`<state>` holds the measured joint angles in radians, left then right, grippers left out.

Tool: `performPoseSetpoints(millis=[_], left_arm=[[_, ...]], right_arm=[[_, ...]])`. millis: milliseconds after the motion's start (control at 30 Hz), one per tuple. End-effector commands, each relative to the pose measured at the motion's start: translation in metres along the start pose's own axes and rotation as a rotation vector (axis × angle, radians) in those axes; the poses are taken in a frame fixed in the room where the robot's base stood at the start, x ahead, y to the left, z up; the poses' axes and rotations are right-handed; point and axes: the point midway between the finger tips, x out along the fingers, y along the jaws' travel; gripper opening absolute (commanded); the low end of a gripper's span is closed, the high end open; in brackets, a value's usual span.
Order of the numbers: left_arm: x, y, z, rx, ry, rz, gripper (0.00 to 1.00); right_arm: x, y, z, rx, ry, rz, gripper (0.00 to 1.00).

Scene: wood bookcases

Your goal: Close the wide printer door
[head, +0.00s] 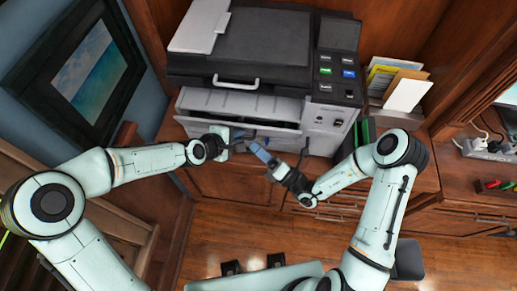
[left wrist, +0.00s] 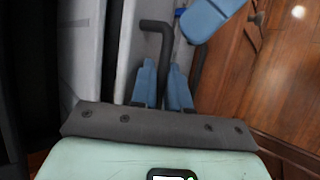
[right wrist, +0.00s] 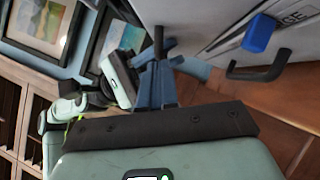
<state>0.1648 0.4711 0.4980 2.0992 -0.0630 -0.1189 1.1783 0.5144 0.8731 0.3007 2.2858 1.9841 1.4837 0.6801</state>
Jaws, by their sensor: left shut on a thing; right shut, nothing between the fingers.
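The printer (head: 270,70) stands on the wooden cabinet. Its wide pale front door (head: 200,124) hangs tilted outward, with a dark gap above its top edge. My left gripper (head: 233,139) is at the door's front. In the left wrist view its blue fingers (left wrist: 163,88) are shut around a dark bent handle (left wrist: 157,26). My right gripper (head: 262,156) is shut and empty, just right of the left one and in front of the printer. Its closed fingers (right wrist: 156,85) show in the right wrist view, with my left gripper beyond them. The fingers partly hide the handle.
A second dark handle (right wrist: 266,70) and a blue button (right wrist: 259,33) are on the printer front to the right. A paper holder (head: 395,88) stands right of the printer. A framed picture (head: 85,70) hangs at left. Wooden drawers lie below; the floor is open.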

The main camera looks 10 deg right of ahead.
Motion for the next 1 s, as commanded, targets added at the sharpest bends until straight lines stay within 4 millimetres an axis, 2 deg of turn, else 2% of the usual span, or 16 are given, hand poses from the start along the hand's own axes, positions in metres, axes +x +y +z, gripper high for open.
performPoseSetpoints(millis=[33, 533, 567, 600, 833, 1000], left_arm=[[-0.002, 0.019, 0.002, 0.021, 0.006, 0.048, 0.00], [-0.003, 0.020, 0.002, 0.021, 0.006, 0.048, 0.00], [-0.003, 0.020, 0.002, 0.021, 0.006, 0.048, 0.19], [-0.003, 0.020, 0.002, 0.021, 0.006, 0.048, 0.22], [-0.006, 0.020, 0.002, 0.021, 0.007, 0.049, 0.22], [-0.026, 0.019, -0.001, 0.018, 0.012, 0.046, 0.22]], right_arm=[[0.001, 0.001, 0.001, -0.001, 0.000, 0.001, 0.00], [0.011, 0.004, 0.013, -0.007, -0.006, 0.007, 0.00], [0.011, 0.004, 0.013, -0.007, -0.007, 0.007, 0.00], [0.012, 0.005, 0.014, -0.007, -0.007, 0.008, 0.00], [0.012, 0.006, 0.014, -0.009, -0.009, 0.010, 0.00], [0.013, 0.006, 0.015, -0.008, -0.009, 0.010, 0.00]])
